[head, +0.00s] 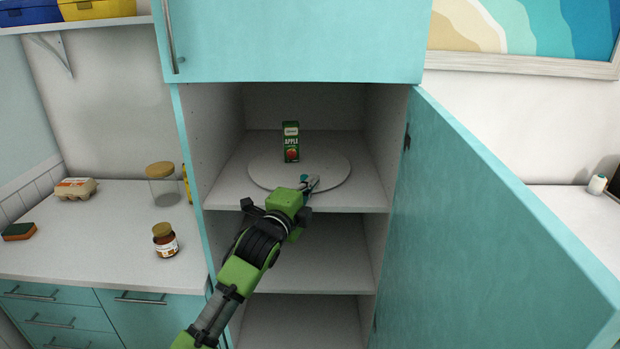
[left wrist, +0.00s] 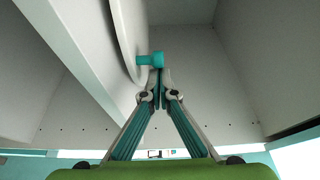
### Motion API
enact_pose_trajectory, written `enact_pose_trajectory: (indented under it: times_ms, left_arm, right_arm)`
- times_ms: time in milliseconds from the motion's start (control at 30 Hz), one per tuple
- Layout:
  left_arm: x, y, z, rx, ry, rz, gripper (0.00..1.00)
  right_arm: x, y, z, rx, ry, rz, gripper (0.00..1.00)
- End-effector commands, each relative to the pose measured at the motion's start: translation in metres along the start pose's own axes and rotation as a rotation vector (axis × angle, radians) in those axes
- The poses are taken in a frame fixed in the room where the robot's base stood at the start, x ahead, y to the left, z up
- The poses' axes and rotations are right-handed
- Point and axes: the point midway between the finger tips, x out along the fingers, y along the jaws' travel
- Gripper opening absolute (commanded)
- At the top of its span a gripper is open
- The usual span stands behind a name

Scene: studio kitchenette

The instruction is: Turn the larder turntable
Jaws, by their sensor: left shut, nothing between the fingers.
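The larder turntable (head: 265,172) is a round white disc on the upper shelf of the open larder. A green apple juice carton (head: 291,142) stands upright towards its back. A small teal knob (head: 303,177) sits near the turntable's front right edge. In the left wrist view the turntable (left wrist: 124,42) shows edge-on, with the teal knob (left wrist: 150,59) sticking out from it. My left gripper (head: 313,184) is shut and empty, its fingertips (left wrist: 160,78) right beside the knob; I cannot tell whether they touch it. My right gripper is not in view.
The larder side walls (head: 213,136) flank the turntable. The larder door (head: 480,220) stands open on the right. More shelves (head: 320,262) lie below. The left counter (head: 100,235) holds a jar (head: 165,241), a glass canister (head: 162,188), an egg carton (head: 75,188) and a sponge (head: 19,231).

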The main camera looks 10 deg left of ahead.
Motion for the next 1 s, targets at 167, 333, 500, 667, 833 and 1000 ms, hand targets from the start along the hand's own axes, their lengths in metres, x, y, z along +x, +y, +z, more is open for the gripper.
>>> enact_pose_trajectory:
  times_ms: [167, 333, 500, 667, 833, 1000]
  left_arm:
    - [-0.002, 0.0, 0.003, -0.002, 0.001, 0.0, 0.0]
    - [-0.001, 0.001, 0.003, -0.002, 0.001, 0.0, 0.0]
    - [-0.005, -0.001, 0.009, 0.001, -0.001, 0.001, 0.0]
    - [-0.011, -0.001, 0.019, 0.001, 0.0, 0.001, 0.0]
    - [-0.011, 0.0, 0.019, -0.002, 0.001, 0.0, 0.0]
    - [-0.012, 0.0, 0.019, -0.002, 0.001, 0.0, 0.0]
  right_arm:
    - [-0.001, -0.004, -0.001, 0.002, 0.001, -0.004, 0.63]
    - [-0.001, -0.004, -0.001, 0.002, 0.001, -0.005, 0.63]
    - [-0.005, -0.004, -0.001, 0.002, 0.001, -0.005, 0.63]
    - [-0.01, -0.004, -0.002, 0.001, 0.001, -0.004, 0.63]
    - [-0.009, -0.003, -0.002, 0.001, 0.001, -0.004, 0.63]
    - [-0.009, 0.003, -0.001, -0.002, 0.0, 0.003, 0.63]
